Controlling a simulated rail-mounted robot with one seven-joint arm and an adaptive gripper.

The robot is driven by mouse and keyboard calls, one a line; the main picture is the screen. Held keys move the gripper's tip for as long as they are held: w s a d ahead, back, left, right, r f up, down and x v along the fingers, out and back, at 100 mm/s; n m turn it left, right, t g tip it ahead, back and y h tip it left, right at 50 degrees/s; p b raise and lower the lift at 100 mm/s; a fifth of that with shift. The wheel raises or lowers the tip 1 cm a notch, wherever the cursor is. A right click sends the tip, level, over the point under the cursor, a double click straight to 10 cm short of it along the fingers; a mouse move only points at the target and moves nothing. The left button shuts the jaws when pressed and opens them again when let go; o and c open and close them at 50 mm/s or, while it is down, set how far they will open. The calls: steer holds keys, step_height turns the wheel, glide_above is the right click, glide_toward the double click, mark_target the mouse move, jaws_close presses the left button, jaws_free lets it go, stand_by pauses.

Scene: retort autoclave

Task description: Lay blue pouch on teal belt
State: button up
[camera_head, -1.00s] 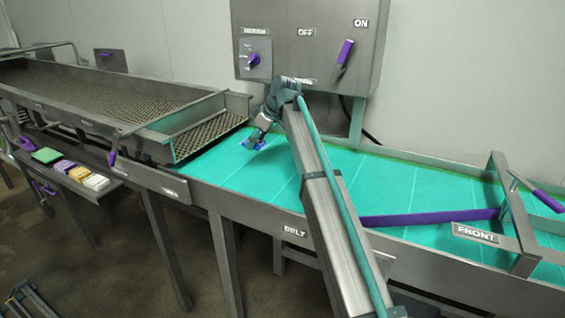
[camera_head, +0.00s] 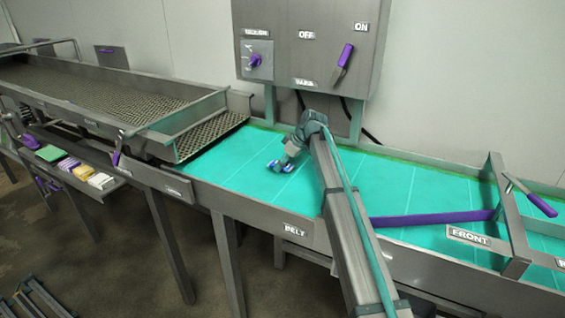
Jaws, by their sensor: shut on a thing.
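The teal belt (camera_head: 410,185) runs along the table under the control panel, with a bare stretch left of my arm. My gripper (camera_head: 277,165) is low over the left part of the belt, its fingers shut on the small blue pouch (camera_head: 273,166). Little of the pouch shows, and I cannot tell whether it touches the belt.
A mesh tray (camera_head: 210,136) adjoins the belt's left end. A purple bar (camera_head: 430,218) crosses the belt right of my arm, near a frame marked FRONT. A panel with a purple lever (camera_head: 343,58) hangs behind. Coloured packs (camera_head: 68,164) lie on a shelf at left.

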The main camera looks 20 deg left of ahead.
steer(key=shift+f, duration=0.15)
steer(key=shift+f, duration=0.2)
steer(key=o, duration=1.1)
steer(key=shift+o, duration=0.2)
steer(key=shift+r, duration=0.15)
steer(key=b+v, duration=0.3)
steer(key=v, duration=0.9)
steer(key=shift+r, duration=0.1)
